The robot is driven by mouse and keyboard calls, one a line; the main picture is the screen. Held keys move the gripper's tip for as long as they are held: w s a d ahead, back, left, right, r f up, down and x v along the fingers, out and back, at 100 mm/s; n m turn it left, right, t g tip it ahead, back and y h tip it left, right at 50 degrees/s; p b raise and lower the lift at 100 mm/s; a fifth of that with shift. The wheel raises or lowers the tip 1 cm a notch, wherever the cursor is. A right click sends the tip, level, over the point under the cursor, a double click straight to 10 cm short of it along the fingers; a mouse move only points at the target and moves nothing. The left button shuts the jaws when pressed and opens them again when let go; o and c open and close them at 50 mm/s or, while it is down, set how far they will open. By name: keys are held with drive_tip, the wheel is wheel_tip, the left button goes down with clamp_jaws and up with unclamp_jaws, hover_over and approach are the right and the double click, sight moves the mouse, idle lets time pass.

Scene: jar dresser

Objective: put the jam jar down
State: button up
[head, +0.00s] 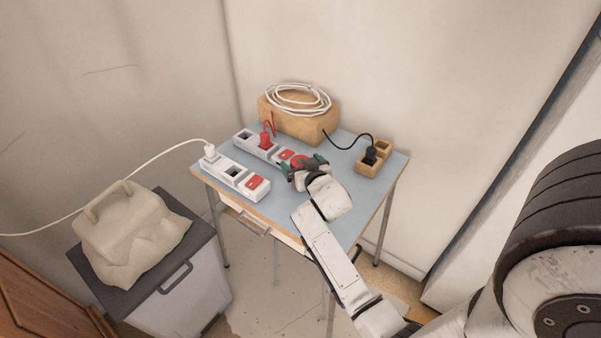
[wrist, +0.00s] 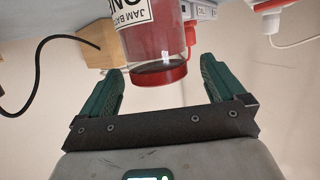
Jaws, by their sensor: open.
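The jam jar (wrist: 157,45) has a red lid (wrist: 160,76), dark red contents and a white label that reads upside down in the wrist view. Its base is out of that view. In the head view the jar's red lid (head: 298,160) shows over the blue tabletop (head: 341,214), and the rest is mostly hidden by my gripper (head: 304,165). In the wrist view my gripper (wrist: 160,68) has its green fingers apart, one on each side of the jar. A gap shows at the right finger; the left finger is close to the glass.
A white power strip (head: 235,176) and another strip with a red plug (head: 266,141) lie left of the jar. Behind stands a wooden block (head: 290,124) with coiled white cable. A wooden socket block (head: 376,160) with a black plug sits right. The front right tabletop is clear.

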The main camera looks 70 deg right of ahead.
sight(298, 158)
drive_tip(key=shift+x, duration=1.8)
drive_tip(key=shift+s, duration=0.1)
drive_tip(key=c, duration=1.2)
drive_tip(key=shift+r, duration=0.1)
drive_tip(key=shift+c, duration=1.4)
